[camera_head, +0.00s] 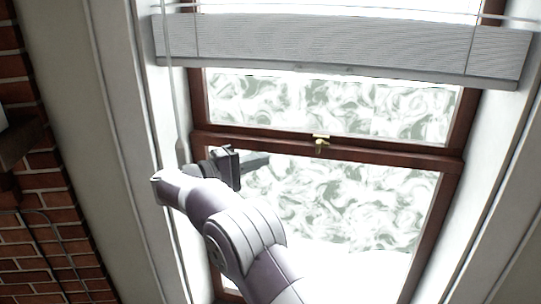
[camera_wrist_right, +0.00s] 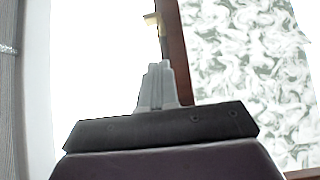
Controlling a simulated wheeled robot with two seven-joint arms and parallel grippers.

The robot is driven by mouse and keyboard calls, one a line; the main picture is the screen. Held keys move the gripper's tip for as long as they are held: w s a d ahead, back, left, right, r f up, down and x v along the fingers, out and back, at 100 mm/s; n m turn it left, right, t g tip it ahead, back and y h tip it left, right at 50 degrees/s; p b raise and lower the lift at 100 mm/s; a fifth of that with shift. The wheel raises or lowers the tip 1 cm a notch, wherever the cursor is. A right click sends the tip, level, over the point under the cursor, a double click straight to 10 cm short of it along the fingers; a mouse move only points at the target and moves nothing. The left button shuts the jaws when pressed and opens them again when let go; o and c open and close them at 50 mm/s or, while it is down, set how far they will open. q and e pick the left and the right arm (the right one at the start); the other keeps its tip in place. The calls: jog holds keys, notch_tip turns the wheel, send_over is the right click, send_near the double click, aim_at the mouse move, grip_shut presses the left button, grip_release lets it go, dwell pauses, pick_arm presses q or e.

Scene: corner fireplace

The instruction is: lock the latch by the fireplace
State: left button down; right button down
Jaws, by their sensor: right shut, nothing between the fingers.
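The latch (camera_head: 321,141) is a small brass-coloured fitting at the middle of the window's dark red-brown cross rail. In the head view a small part of it hangs down over the rail. It also shows at the top of the right wrist view (camera_wrist_right: 154,19), beyond the fingertips. My right gripper (camera_head: 268,158) is left of the latch and slightly lower, its fingers pointing right towards it. In the wrist view its fingers (camera_wrist_right: 158,66) are together and empty, apart from the latch. The latch's exact turn is too small to tell. My left gripper is in neither view.
A pale blind (camera_head: 340,48) hangs across the upper window. Frosted, swirled panes (camera_head: 340,200) lie above and below the rail. A white window reveal (camera_head: 120,120) and brick wall (camera_head: 50,205) are on the left. Space right of the fingers looks clear.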

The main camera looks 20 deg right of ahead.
jog(key=d+p, duration=0.1)
jog(key=d, duration=0.2)
jog(key=d+p, duration=0.2)
jog(key=d, duration=0.2)
jog(key=s+d+p, duration=0.1)
jog(key=d+p, duration=0.1)
jog(key=d, duration=0.2)
jog(key=shift+s, duration=0.1)
jog(key=shift+d, duration=0.1)
